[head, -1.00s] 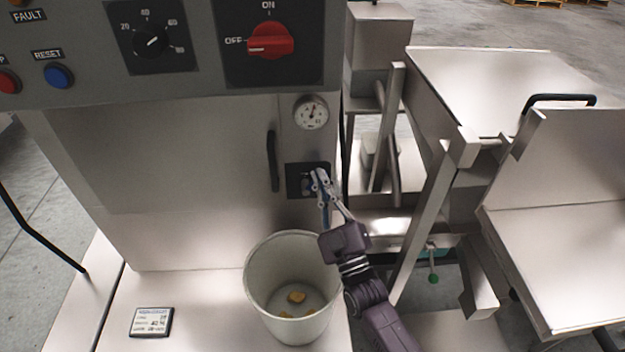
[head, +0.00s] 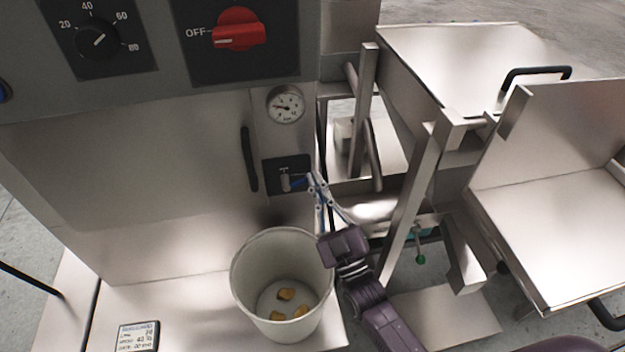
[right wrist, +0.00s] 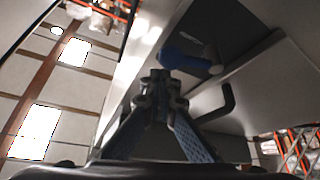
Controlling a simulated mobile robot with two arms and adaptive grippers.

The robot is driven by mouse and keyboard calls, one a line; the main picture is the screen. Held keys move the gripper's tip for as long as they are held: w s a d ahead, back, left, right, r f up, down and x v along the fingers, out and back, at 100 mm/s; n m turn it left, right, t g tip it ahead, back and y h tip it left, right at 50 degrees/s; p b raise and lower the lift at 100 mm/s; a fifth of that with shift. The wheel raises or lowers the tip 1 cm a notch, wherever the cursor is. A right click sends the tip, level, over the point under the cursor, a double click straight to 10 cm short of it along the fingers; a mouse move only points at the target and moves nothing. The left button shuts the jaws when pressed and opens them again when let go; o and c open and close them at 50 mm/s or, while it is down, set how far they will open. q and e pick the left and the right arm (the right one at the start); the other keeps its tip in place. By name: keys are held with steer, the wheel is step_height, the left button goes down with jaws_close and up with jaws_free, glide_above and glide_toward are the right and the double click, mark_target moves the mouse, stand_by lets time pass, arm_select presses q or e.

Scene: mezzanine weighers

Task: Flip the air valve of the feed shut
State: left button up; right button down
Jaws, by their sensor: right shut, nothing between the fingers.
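The air valve has a blue lever (head: 298,183) on a metal body, mounted on a black plate (head: 274,186) on the machine front. The lever lies sideways, pointing right. My right gripper (head: 313,179) is shut and empty, its tips close to the lever's right end. In the right wrist view the blue lever (right wrist: 183,60) is just beyond the shut fingertips (right wrist: 158,82), and I see a gap between them. The pressure gauge (head: 286,105) above has its needle pointing left. My left gripper is not in view.
A black door handle (head: 249,159) is left of the valve. A white bucket (head: 240,275) with a few yellowish pieces stands below. A red switch (head: 239,29) and a dial (head: 98,40) are above. Metal frame bars (head: 412,205) stand close on the right.

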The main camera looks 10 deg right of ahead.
steer(key=v, duration=1.1)
steer(key=shift+s+a, duration=0.25)
steer(key=shift+s, duration=0.05)
steer(key=shift+f, duration=0.1)
